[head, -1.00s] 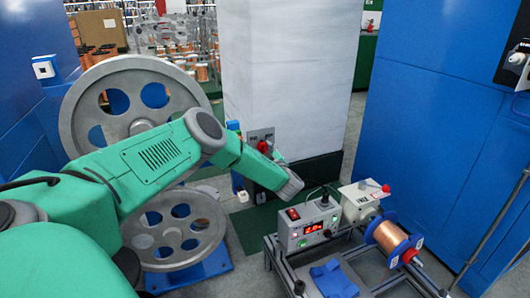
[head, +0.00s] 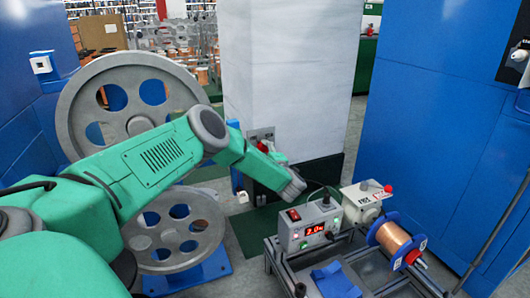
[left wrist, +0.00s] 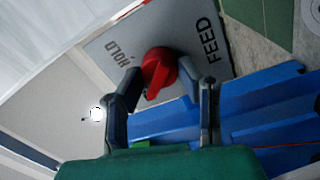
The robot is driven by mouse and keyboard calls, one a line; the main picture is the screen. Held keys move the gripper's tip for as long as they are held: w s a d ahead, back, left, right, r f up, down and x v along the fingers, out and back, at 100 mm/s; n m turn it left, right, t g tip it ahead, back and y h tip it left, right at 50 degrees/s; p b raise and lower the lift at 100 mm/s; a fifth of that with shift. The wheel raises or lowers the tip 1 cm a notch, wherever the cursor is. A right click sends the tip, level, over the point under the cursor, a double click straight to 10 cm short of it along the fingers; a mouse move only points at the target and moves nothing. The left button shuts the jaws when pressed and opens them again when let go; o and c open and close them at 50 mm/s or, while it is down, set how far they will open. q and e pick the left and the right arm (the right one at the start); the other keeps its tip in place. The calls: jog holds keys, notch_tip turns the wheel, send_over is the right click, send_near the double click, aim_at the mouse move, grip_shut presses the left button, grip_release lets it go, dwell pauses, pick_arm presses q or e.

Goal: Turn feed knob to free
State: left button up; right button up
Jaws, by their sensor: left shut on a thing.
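In the head view the knob (head: 263,146) shows as a small red spot low on the white pillar, just beyond my green left forearm. My right gripper is not in view.
Large grey spoked wheels (head: 78,110) stand behind my left arm. A frame at the lower right carries a control box (head: 309,226) with a lit red display and a copper spool (head: 396,240). A blue cabinet (head: 450,120) fills the right side. Blue parts (left wrist: 265,108) lie beside the plate.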

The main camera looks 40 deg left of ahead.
pick_arm(q)
jog(key=shift+a+r, duration=0.1)
jog(key=shift+r, duration=0.05)
jog(key=o, duration=0.9)
jog(key=shift+o, duration=1.2)
jog(key=shift+w, duration=0.1)
jog(key=shift+a+f, duration=0.1)
jog(key=shift+f, duration=0.15)
jog(key=v, duration=1.2)
jog(key=shift+f, duration=0.1)
